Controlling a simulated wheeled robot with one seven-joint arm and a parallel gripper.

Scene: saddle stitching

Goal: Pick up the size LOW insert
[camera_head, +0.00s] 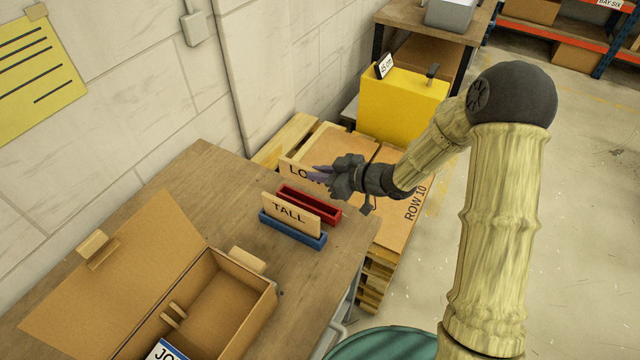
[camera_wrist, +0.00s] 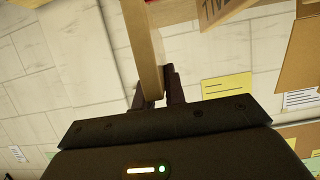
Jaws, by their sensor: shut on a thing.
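The size LOW insert (camera_head: 290,170) is a tan board with dark lettering, partly hidden by my gripper in the head view. My gripper (camera_head: 322,173) is shut on its right end. In the wrist view, the insert (camera_wrist: 143,45) shows edge-on as a tan strip between the fingers (camera_wrist: 155,92). The insert stands upright at the red holder (camera_head: 310,205), behind or above it. I cannot tell whether its bottom edge is clear of the holder. The TALL insert (camera_head: 290,209) stands upright in the blue holder (camera_head: 292,230), just in front.
An open cardboard box (camera_head: 225,300) with its lid raised sits at the front left of the wooden table (camera_head: 185,185). A yellow container (camera_head: 400,104) and a carton marked ROW 10 (camera_head: 403,210) stand beyond the table's right edge. Bare table lies left of the holders.

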